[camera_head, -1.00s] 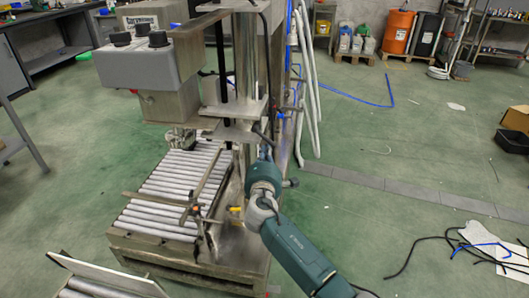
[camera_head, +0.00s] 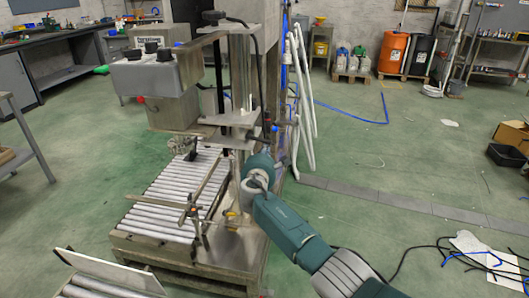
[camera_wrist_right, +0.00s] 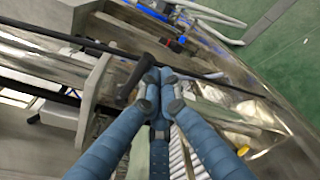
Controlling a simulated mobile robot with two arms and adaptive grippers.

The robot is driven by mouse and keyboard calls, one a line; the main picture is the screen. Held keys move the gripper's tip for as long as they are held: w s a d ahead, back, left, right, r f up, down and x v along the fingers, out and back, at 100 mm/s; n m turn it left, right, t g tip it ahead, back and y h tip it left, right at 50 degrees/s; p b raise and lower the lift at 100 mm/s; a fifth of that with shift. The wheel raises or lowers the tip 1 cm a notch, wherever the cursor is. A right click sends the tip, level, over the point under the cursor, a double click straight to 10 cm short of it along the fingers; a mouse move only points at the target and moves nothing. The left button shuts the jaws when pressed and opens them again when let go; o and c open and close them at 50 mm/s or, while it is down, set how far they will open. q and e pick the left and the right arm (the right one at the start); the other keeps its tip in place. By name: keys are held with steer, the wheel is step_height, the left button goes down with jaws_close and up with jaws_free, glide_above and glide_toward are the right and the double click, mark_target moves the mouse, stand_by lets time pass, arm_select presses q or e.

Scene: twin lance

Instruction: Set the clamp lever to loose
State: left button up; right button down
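The machine (camera_head: 245,95) with a roller bed stands in the middle of the head view. My right arm reaches from the lower right to its column. My right gripper (camera_head: 250,162) is at the column, and its fingers are largely hidden there. In the right wrist view the blue fingers of my right gripper (camera_wrist_right: 160,76) are brought together at their tips. A dark lever (camera_wrist_right: 137,75), which looks like the clamp lever, lies at the left fingertip. I cannot tell whether they touch. My left gripper is not in view.
The roller bed (camera_head: 165,195) lies left of the column, with a crossbar above it. A grey control box (camera_head: 150,75) hangs at the upper left. White hoses (camera_head: 300,95) hang behind the column. Black cables (camera_head: 430,245) lie on the floor at right. The green floor between is open.

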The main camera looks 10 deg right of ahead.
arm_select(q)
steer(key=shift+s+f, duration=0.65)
arm_select(e)
steer(key=shift+s+d+r, duration=0.1)
steer(key=shift+d+r, duration=0.05)
steer(key=shift+r, duration=0.2)
steer(key=shift+f, duration=0.1)
